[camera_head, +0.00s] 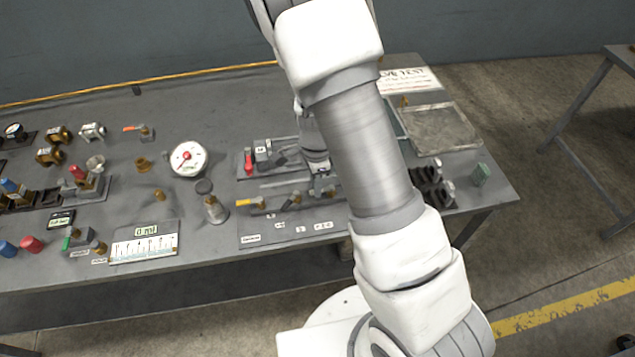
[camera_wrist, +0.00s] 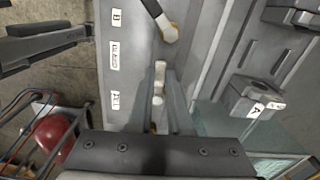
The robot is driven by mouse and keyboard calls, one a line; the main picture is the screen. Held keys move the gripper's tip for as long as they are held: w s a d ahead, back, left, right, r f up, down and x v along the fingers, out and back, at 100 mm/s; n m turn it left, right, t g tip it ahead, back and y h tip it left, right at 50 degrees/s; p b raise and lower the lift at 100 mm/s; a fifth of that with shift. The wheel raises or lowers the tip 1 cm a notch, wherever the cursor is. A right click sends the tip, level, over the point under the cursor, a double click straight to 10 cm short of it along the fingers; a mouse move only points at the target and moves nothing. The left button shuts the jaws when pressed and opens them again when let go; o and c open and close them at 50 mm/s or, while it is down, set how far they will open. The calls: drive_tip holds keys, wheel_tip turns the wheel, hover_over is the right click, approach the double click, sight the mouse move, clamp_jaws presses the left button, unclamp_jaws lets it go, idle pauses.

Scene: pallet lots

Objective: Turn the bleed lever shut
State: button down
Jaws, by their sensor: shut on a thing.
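My gripper (camera_wrist: 160,88) is seen from above in the wrist view, its two fingers shut on a small pale lever (camera_wrist: 158,84) that stands between them. I take this for the bleed lever, as the BLEED label (camera_wrist: 115,55) is on the panel strip close beside it. Its lower part and pivot are hidden by the fingers. In the head view my gripper (camera_head: 320,183) is down at the test panel (camera_head: 290,231), partly behind my arm, and the lever cannot be made out there.
Another lever with a dark handle and brass hub (camera_wrist: 168,33) is close to the fingers. A grey block marked A (camera_wrist: 255,96) stands to the right. In the head view a yellow-handled valve (camera_head: 252,205), a red-handled part (camera_head: 248,164) and a gauge (camera_head: 188,158) are left of my gripper.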

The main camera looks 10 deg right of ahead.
drive_tip(key=shift+w+m, duration=0.2)
drive_tip(key=shift+m, duration=0.3)
drive_tip(key=c, duration=0.8)
unclamp_jaws()
drive_tip(key=shift+c, duration=0.2)
drive_tip(key=shift+r, duration=0.1)
wheel_tip(320, 180, up, 17)
drive_tip(key=p, duration=0.2)
drive_tip(key=shift+r, duration=0.15)
